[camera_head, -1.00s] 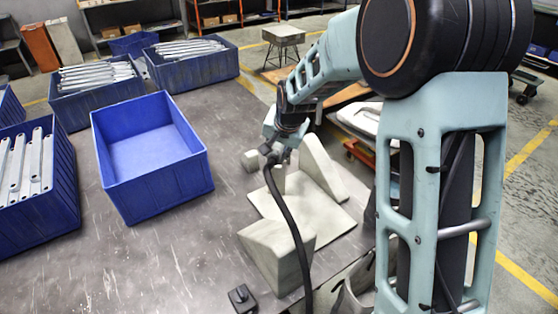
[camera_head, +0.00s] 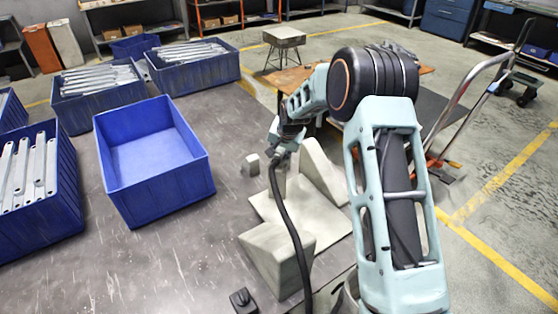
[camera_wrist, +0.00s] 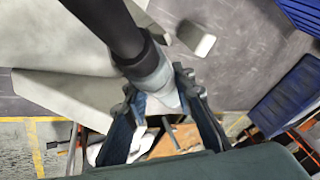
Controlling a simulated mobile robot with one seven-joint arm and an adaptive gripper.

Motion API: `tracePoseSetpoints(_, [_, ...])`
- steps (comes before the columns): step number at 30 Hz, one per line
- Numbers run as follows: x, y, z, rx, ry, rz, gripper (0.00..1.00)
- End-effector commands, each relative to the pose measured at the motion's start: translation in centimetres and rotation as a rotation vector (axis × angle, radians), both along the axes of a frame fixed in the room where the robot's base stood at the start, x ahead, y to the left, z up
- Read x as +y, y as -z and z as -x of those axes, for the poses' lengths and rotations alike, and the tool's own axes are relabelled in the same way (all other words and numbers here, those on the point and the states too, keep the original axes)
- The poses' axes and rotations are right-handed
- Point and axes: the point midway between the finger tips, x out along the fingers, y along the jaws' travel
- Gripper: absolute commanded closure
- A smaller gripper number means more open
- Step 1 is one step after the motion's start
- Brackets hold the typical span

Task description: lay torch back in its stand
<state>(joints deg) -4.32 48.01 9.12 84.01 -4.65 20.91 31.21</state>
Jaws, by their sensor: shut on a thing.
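My gripper (camera_head: 284,146) is shut on the torch, which has a pale grey collar (camera_wrist: 152,72) between the fingers (camera_wrist: 157,92) in the wrist view. A thick black hose (camera_head: 289,218) runs from the torch down to the table's front edge in the head view. The stand is a pale grey base plate (camera_head: 333,226) with wedge-shaped blocks, one at the front (camera_head: 280,250) and one at the back right (camera_head: 322,172). The torch is over the stand's back left part. Its far end is hidden, and I cannot tell whether it touches the stand.
A small grey block (camera_head: 251,164) sits left of the stand; it also shows in the wrist view (camera_wrist: 195,39). An empty blue bin (camera_head: 155,190) stands farther left. Several blue bins with metal brackets (camera_head: 190,72) are around it. A small black box (camera_head: 242,300) lies at the table's front.

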Motion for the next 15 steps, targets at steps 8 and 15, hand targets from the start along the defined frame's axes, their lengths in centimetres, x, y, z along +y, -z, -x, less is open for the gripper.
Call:
tracePoseSetpoints(8, [0.0, 3.3, -0.7, -0.001, -0.001, 0.001, 1.0])
tracePoseSetpoints(15, [0.0, 3.3, -0.7, -0.002, -0.001, 0.0, 1.0])
